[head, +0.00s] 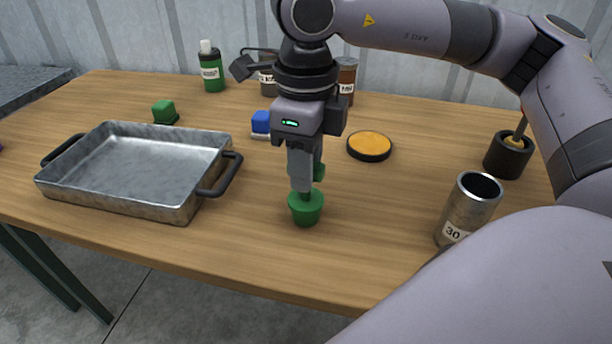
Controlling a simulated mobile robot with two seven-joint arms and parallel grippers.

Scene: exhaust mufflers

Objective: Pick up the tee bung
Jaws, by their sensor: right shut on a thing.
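The green tee bung (305,210) is in the middle of the head view, near the front part of the table. It has a round, tapered lower body, and another green part shows behind the fingers. My right gripper (304,186) points down from above and is shut on the tee bung. The fingers hide part of its top. I cannot tell whether its base touches the table. My left gripper is not in view.
A metal tray (128,208) with black handles stands left on the wooden table (240,235). A metal can (472,205) marked 30 and a black pot (509,158) are right.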

